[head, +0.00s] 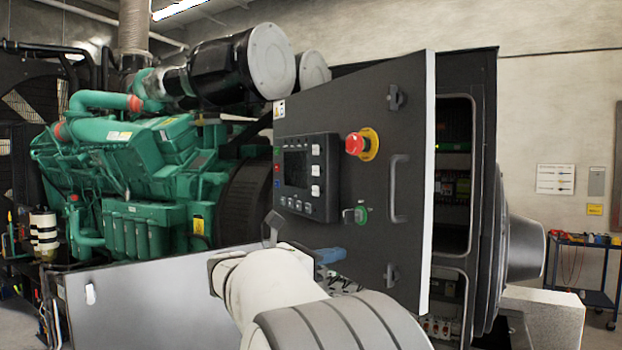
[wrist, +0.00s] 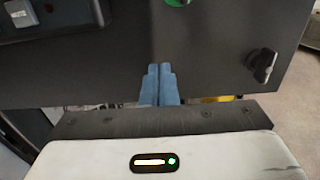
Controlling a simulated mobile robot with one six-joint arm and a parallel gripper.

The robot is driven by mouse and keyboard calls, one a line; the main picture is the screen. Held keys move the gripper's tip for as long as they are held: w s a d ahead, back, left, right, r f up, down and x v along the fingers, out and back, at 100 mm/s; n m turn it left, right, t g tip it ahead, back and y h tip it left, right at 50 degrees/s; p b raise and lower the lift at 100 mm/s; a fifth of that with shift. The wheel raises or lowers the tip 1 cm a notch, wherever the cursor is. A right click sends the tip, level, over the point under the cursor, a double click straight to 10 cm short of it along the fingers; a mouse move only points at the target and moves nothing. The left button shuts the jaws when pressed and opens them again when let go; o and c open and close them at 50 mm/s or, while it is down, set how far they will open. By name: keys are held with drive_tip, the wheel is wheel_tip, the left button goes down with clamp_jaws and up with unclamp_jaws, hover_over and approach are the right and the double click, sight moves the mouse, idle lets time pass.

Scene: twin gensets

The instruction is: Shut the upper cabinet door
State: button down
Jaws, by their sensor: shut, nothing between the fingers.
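The upper cabinet door (head: 350,100) is a dark grey panel with a pale edge, standing open. Its free edge is apart from the cabinet (head: 480,120), and lit inner parts show through the gap. It carries a display panel (head: 307,175), a red emergency stop (head: 355,144), a bar handle (head: 398,188) and a green-ringed key lock (head: 360,212). My gripper (head: 333,255) has blue fingers, shut and empty, at the door's lower part. In the wrist view the fingertips (wrist: 159,72) overlap the door's face (wrist: 220,50) near its bottom edge. Whether they touch is unclear.
A lower grey panel (head: 150,300) stands at the left below the green engine (head: 150,180). A pale block (head: 545,315) and a tool cart (head: 585,265) are at the right. My arm hides part of the lower cabinet.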

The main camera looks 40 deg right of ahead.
sight(349, 248)
drive_tip(key=shift+d, duration=0.1)
drive_tip(key=shift+w+d+p, duration=0.15)
drive_tip(key=shift+d+p, duration=0.55)
drive_tip(key=shift+d, duration=1.95)
drive_tip(key=shift+w+d+p, duration=0.75)
drive_tip(key=shift+d+p, duration=1.35)
drive_tip(key=shift+d, duration=6.25)
drive_tip(key=w+a+b, duration=0.1)
drive_tip(key=a, duration=0.8)
drive_tip(key=shift+w, duration=0.1)
drive_tip(key=s+a+f+m+t+y, duration=0.2)
drive_tip(key=s+a+f+m+y, duration=0.3)
drive_tip(key=a, duration=0.9)
drive_tip(key=s+a+f+m+t+y+b, duration=0.1)
drive_tip(key=s+a+f+m+t+y, duration=0.1)
drive_tip(key=s+a+f+m+y, duration=0.4)
drive_tip(key=s+a+f+m+t+y, duration=0.2)
drive_tip(key=s+a+f+m+y, duration=0.3)
drive_tip(key=a+f, duration=0.7)
drive_tip(key=a+y, duration=0.1)
drive_tip(key=a, duration=1.1)
drive_tip(key=shift+s+f+y, duration=0.25)
drive_tip(key=shift+s+y, duration=0.1)
drive_tip(key=shift+y, duration=0.05)
